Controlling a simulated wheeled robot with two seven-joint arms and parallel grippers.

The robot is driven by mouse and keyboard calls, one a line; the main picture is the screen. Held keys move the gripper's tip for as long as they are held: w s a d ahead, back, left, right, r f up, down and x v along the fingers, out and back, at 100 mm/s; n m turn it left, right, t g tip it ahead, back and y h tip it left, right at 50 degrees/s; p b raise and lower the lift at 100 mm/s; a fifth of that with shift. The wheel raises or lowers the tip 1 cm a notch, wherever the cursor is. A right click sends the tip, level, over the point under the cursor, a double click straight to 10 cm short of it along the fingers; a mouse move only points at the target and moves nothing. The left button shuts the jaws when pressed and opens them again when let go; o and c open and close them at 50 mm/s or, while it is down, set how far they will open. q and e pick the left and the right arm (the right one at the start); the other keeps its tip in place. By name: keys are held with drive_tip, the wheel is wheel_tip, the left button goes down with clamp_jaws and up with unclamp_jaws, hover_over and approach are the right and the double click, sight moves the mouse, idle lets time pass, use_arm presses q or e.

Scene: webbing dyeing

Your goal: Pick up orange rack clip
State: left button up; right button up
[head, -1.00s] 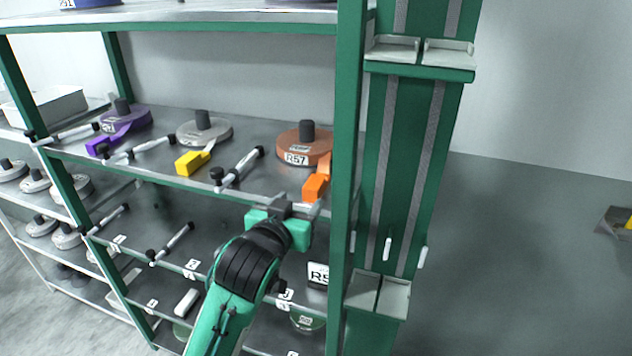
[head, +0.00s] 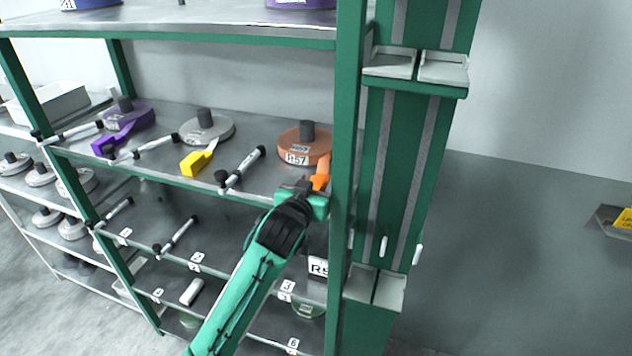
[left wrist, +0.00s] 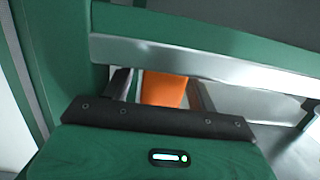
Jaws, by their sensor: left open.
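The orange rack clip (head: 320,182) hangs at the front edge of the shelf, at the end of a short orange strip from the orange roll labelled R57 (head: 304,146). My left gripper (head: 309,188) is at the shelf edge, right at the clip, and hides part of it. In the left wrist view the orange clip (left wrist: 163,90) shows just beyond the dark edge of my gripper, between its open fingers. Whether the fingers touch it I cannot tell. My right gripper is not in view.
A green post (head: 345,130) stands close to the right of the clip. A grey roll with a yellow clip (head: 197,162) and a purple roll with a purple clip (head: 112,141) sit further left. A white rod with black ends (head: 242,168) lies nearby.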

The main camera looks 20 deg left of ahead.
use_arm(q)
drive_tip(key=shift+c, duration=0.5)
drive_tip(key=c, duration=1)
